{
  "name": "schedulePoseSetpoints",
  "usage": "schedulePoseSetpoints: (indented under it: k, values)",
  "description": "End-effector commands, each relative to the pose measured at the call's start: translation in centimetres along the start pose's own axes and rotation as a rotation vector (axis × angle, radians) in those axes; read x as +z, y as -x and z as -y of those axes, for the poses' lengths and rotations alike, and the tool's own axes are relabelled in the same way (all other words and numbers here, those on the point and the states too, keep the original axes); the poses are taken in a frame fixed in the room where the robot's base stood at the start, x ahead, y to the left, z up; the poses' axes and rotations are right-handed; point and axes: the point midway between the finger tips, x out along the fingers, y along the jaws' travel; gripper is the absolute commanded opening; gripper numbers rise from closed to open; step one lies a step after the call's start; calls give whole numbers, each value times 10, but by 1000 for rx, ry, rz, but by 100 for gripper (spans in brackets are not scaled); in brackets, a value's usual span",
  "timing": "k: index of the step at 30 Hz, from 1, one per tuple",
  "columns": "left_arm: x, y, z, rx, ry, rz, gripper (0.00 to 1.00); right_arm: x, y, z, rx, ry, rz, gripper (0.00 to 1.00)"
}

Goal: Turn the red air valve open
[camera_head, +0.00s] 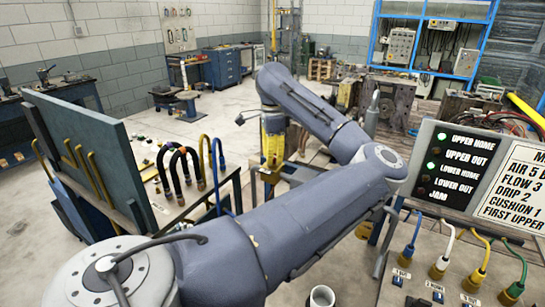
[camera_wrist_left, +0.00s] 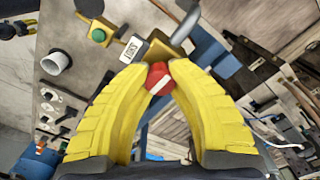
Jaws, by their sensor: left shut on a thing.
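The red air valve (camera_wrist_left: 159,79) shows in the left wrist view as a small red knob with a white stripe. It sits between the yellow fingertips of my left gripper (camera_wrist_left: 160,76), which is shut on it. A metal fitting and a small white tag (camera_wrist_left: 133,47) lie just beyond the knob. In the head view my left gripper (camera_head: 270,168) points down at the far side of the bench, beyond my bent arm. The red valve cannot be made out in the head view. My right gripper is not in view.
A green button (camera_wrist_left: 98,34) and a white tube (camera_wrist_left: 56,62) stand near the valve. In the head view, black and yellow hoses (camera_head: 180,165) and an upright dark panel (camera_head: 85,150) are at left. An indicator board (camera_head: 455,165) and coloured hoses (camera_head: 480,255) are at right.

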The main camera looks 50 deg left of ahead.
Motion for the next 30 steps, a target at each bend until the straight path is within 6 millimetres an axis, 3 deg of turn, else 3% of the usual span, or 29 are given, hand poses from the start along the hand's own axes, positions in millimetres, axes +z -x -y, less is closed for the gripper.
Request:
schedulePoseSetpoints:
  k: [21, 22, 30]
  values:
    - [0, 0, 0, 0, 64, 0, 0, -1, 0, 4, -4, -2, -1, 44]
    - [0, 0, 0, 0, 64, 0, 22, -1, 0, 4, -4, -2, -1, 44]
    - [0, 0, 0, 0, 63, 0, 53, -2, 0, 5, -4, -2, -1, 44]
